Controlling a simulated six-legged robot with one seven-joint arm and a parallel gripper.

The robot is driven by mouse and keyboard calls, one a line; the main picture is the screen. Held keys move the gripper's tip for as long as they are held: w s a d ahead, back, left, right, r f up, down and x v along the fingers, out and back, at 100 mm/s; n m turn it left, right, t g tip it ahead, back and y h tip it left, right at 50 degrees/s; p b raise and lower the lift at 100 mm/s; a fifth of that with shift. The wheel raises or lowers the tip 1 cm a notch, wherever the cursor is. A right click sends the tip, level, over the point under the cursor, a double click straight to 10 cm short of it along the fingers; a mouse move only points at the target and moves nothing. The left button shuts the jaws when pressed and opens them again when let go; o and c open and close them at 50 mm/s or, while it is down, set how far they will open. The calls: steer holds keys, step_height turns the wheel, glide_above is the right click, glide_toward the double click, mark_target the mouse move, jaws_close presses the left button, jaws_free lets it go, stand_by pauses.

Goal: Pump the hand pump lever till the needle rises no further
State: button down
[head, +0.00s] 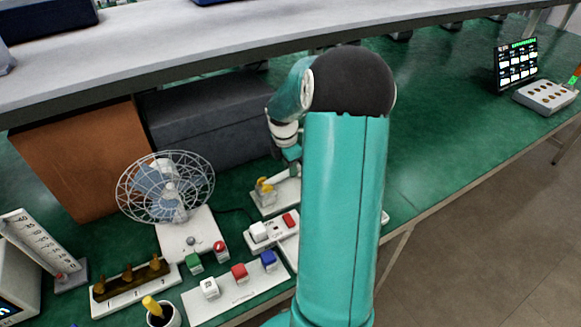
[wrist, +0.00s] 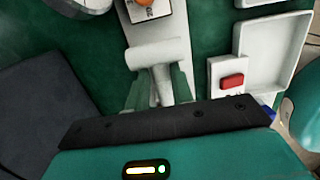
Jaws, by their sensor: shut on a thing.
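The hand pump (head: 283,197) is a small pale unit on the green bench, partly behind my arm in the head view. Its lever (wrist: 158,54) shows in the wrist view as a pale post with a white crossbar. My gripper (wrist: 157,84) has its green fingers on either side of the post, just below the crossbar, and is shut on it. In the head view my gripper (head: 292,154) is small and reaches down over the pump. A white box with black print and an orange part (wrist: 146,8) is cut off at the wrist view's top edge. I cannot read a needle.
A wire-caged fan (head: 166,187) stands left of the pump. A switch box with a red button (head: 272,229) and a board of coloured blocks (head: 236,292) lie in front. Dark grey and brown boxes stand behind, under a pale shelf (head: 150,60). The bench at right is mostly clear.

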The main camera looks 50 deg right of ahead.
mark_target(280, 174)
steer(key=shift+w+a+r+g+h, duration=0.15)
steer(key=shift+a+r+h, duration=0.15)
steer(key=shift+r+h, duration=0.15)
steer(key=shift+w+a+r+g+h, duration=0.15)
steer(key=shift+a+r+h, duration=0.15)
steer(key=shift+h, duration=0.25)
steer(key=shift+w+a+r+g+h, duration=0.1)
steer(key=shift+a+r+g+h, duration=0.15)
steer(key=shift+a+r+h, duration=0.45)
steer(key=shift+w+a+r+g+h, duration=0.15)
steer(key=shift+r+g+h, duration=0.15)
steer(key=shift+h, duration=0.7)
steer(key=shift+s, duration=0.1)
steer(key=c, duration=1.2)
jaws_free()
steer(key=shift+r, duration=0.1)
steer(key=v, duration=1.3)
steer(key=shift+a+r, duration=0.25)
